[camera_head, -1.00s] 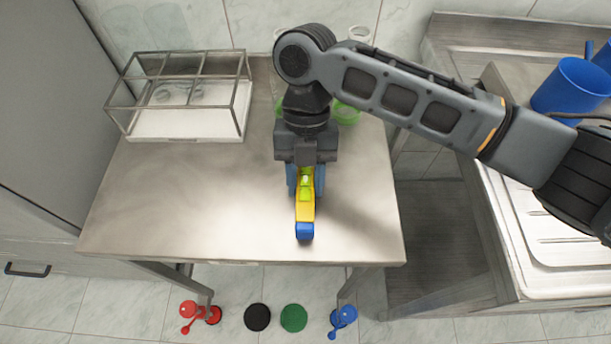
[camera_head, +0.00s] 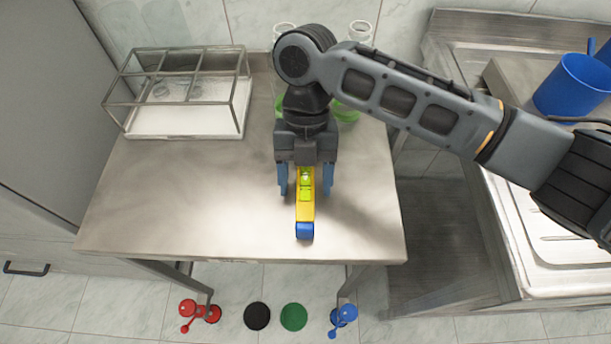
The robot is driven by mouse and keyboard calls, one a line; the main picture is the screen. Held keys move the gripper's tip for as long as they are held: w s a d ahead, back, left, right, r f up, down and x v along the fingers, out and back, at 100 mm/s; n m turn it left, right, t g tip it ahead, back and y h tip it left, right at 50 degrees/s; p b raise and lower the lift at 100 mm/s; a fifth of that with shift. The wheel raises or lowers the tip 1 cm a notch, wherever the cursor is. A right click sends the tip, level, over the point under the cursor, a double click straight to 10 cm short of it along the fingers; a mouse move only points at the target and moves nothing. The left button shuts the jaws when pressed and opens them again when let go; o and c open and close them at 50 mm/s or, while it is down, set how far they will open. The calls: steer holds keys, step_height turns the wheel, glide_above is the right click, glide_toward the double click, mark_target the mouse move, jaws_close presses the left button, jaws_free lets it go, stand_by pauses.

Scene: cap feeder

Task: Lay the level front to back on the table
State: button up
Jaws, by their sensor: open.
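The level (camera_head: 305,212) is a yellow bar with green vials and a blue end cap. It lies on the metal table (camera_head: 190,210), running front to back, with its blue end toward the front edge. My gripper (camera_head: 305,190) is above its rear part. The blue fingers are spread, one on each side of the level, with visible gaps between them and it. The far end of the level is hidden under my gripper.
A wire rack on a white base (camera_head: 185,120) stands at the table's back left. Glass vessels with green liquid (camera_head: 347,108) stand behind my arm. A sink unit with a blue container (camera_head: 572,85) is at right. The table's left and front are clear.

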steer(key=shift+b+v, duration=0.35)
steer(key=shift+v, duration=3.55)
